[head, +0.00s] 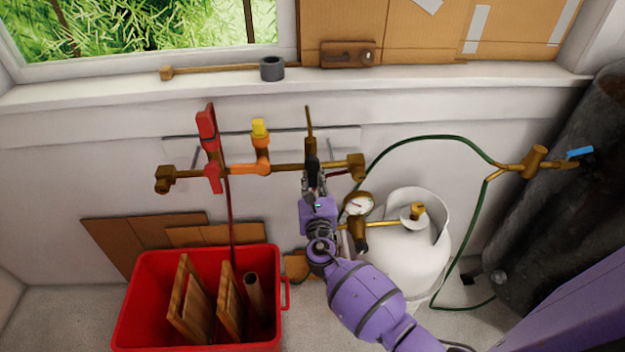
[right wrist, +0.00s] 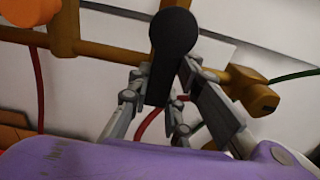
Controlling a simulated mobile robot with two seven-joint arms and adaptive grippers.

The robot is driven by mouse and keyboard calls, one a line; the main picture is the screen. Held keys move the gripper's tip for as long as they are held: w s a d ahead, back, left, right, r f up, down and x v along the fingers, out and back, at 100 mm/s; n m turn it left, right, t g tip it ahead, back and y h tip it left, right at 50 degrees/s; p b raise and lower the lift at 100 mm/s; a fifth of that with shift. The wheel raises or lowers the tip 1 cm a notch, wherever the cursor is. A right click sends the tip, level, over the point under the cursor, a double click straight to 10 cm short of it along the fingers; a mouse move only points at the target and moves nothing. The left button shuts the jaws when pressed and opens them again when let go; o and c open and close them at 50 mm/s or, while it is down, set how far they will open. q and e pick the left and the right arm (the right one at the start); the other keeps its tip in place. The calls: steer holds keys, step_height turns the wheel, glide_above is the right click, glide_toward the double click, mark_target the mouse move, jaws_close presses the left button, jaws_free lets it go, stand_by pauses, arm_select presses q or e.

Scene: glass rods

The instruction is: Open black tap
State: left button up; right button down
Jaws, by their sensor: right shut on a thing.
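The black tap (head: 312,147) sits on the right part of a brass pipe (head: 285,169) fixed along the white wall. In the right wrist view its black handle (right wrist: 172,45) hangs down from a rounded top, between my fingers. My right gripper (head: 312,180) is shut on this handle; in the right wrist view its grey fingers (right wrist: 172,95) stand on both sides of it. In the head view the gripper partly hides the handle's lower part. My left gripper is not in view.
On the same pipe are a red tap (head: 207,130) and a yellow-orange tap (head: 261,145). A white gas cylinder (head: 425,255) with a gauge (head: 358,204) stands right of my arm. A red crate (head: 140,300) holds wooden boards. A green hose (head: 430,138) runs right.

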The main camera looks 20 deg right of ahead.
steer(key=c, duration=1.6)
jaws_free()
steer(key=shift+s, duration=0.1)
steer(key=v, duration=1.2)
